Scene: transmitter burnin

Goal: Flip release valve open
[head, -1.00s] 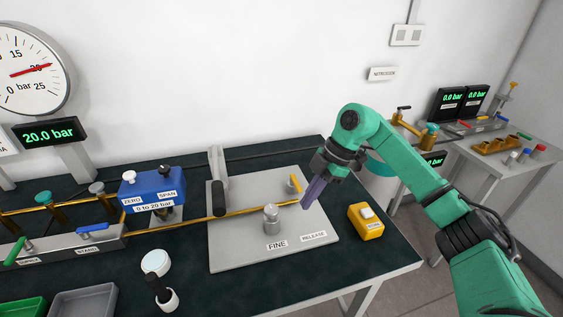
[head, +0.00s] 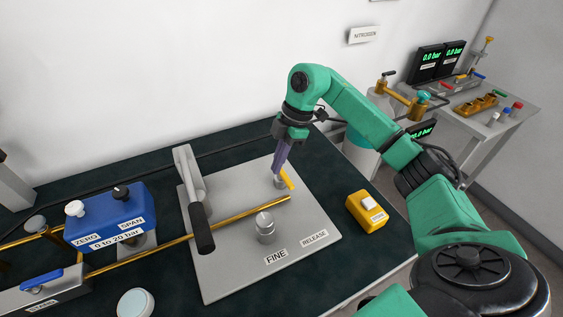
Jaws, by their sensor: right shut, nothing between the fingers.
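The release valve is a small valve with a yellow lever (head: 287,179) on the grey plate, near the plate's back right, behind the RELEASE label (head: 314,239). The lever slants down to the right in the head view. My right gripper (head: 279,172) points down with its purple fingers shut and empty. Its fingertips are at the upper left end of the lever, in front of part of the valve; I cannot tell whether they touch it. My left gripper is out of view.
The grey plate (head: 225,275) also carries a knob (head: 265,228) by the FINE label and a black-handled pump lever (head: 200,228). A yellow box (head: 367,211) stands to the right. A blue box (head: 110,217) and brass pipe lie left. The plate's front is clear.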

